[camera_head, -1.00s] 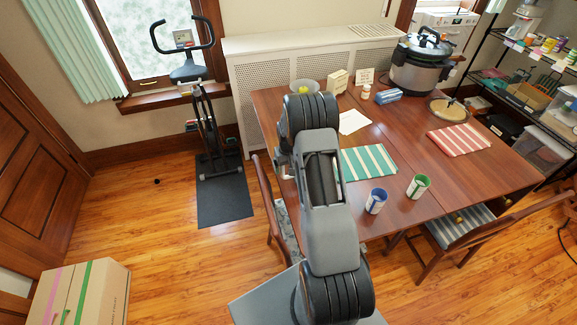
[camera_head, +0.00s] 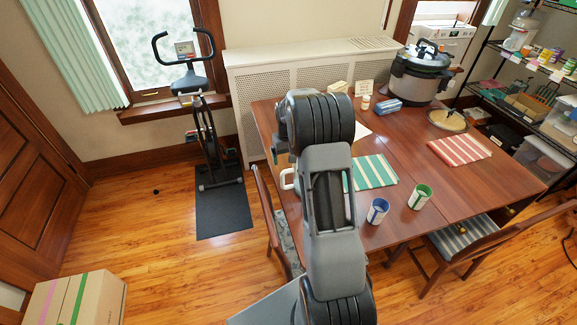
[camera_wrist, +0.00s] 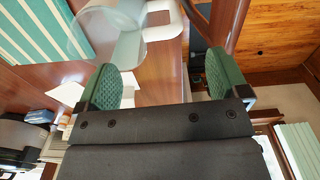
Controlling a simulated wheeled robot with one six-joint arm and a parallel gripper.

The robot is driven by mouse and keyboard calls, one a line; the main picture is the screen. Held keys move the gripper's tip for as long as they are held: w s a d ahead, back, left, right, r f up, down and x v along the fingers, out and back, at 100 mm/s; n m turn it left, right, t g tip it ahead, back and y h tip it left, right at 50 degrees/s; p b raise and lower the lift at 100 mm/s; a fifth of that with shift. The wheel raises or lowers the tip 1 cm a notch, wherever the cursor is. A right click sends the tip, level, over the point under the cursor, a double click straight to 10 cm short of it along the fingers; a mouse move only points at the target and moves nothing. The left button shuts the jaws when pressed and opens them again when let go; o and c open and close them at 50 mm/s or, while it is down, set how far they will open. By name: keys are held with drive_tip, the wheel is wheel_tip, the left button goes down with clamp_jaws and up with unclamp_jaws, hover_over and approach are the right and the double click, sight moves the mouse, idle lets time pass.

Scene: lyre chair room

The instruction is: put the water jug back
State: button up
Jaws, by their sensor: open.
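The water jug (camera_wrist: 100,28) is clear and see-through, with a white loop handle (camera_wrist: 165,22). In the wrist view it shows at the top, on the table beyond my fingertips, cut off by the frame edge. In the head view my arm hides most of it; a white handle part (camera_head: 287,178) shows at the arm's left edge. My gripper (camera_wrist: 165,82) is open, its two green pads apart with nothing gripped between them. The handle lies ahead of the gap between the pads.
The wooden table (camera_head: 400,152) holds a green striped mat (camera_head: 375,172), a red striped mat (camera_head: 460,149), a blue cup (camera_head: 377,210), a green cup (camera_head: 420,196), a large cooker (camera_head: 418,75) and a pie dish (camera_head: 447,121). Chairs stand at the left (camera_head: 275,225) and front right (camera_head: 470,245).

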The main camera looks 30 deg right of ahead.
drive_tip(key=shift+r, duration=0.45)
drive_tip(key=s+a+r+n+t, duration=0.2)
drive_tip(key=s+a+r+t, duration=0.1)
drive_tip(key=s+a+r, duration=1.1)
drive_tip(key=s+a+t, duration=0.1)
drive_tip(key=s+a, duration=0.3)
drive_tip(key=s, duration=0.4)
drive_tip(key=shift+s+r+n, duration=0.25)
drive_tip(key=shift+r+n, duration=0.05)
drive_tip(key=shift+r, duration=0.15)
